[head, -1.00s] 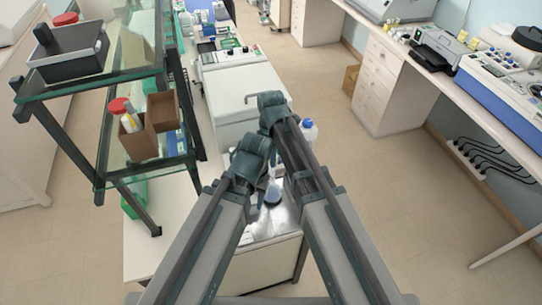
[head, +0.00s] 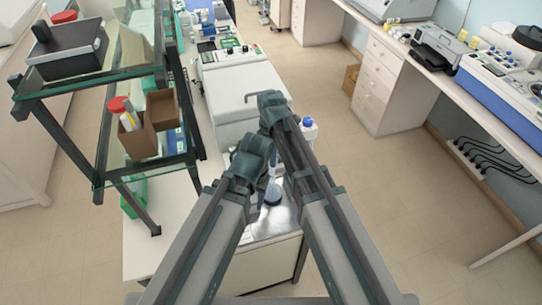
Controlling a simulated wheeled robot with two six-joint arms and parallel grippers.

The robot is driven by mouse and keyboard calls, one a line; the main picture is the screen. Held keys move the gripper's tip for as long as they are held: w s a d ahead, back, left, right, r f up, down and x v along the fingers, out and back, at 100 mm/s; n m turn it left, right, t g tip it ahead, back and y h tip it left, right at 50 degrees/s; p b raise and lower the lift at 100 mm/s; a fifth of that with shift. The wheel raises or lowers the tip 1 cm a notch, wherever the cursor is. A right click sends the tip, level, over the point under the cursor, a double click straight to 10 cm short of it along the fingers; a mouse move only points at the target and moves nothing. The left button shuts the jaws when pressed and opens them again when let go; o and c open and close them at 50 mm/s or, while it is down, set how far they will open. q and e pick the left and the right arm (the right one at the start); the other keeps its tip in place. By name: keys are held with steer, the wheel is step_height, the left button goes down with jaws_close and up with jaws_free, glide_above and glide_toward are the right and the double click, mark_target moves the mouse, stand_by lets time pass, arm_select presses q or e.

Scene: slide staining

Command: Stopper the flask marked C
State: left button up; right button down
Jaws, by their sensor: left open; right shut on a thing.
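A small flask with blue liquid (head: 273,194) stands on the shiny bench top just below my wrists. Its upper part is partly hidden by my arms, and I cannot read any mark on it. My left gripper (head: 260,172) is open close above and left of this flask, mostly hidden by its own wrist. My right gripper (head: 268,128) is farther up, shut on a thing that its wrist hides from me. I cannot make out a stopper.
A bottle with a blue cap (head: 308,123) stands right of my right arm. A white instrument (head: 242,95) is beyond my grippers. A glass shelf rack (head: 112,165) with a cardboard box (head: 138,142) stands at the left.

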steer(key=shift+c, duration=0.3)
jaws_free()
stand_by(0.3)
steer(key=shift+r+p, duration=3.05)
steer(key=shift+r, duration=0.05)
steer(key=shift+f, duration=0.1)
jaws_close()
steer(key=shift+f+b, duration=0.25)
steer(key=shift+b, duration=0.1)
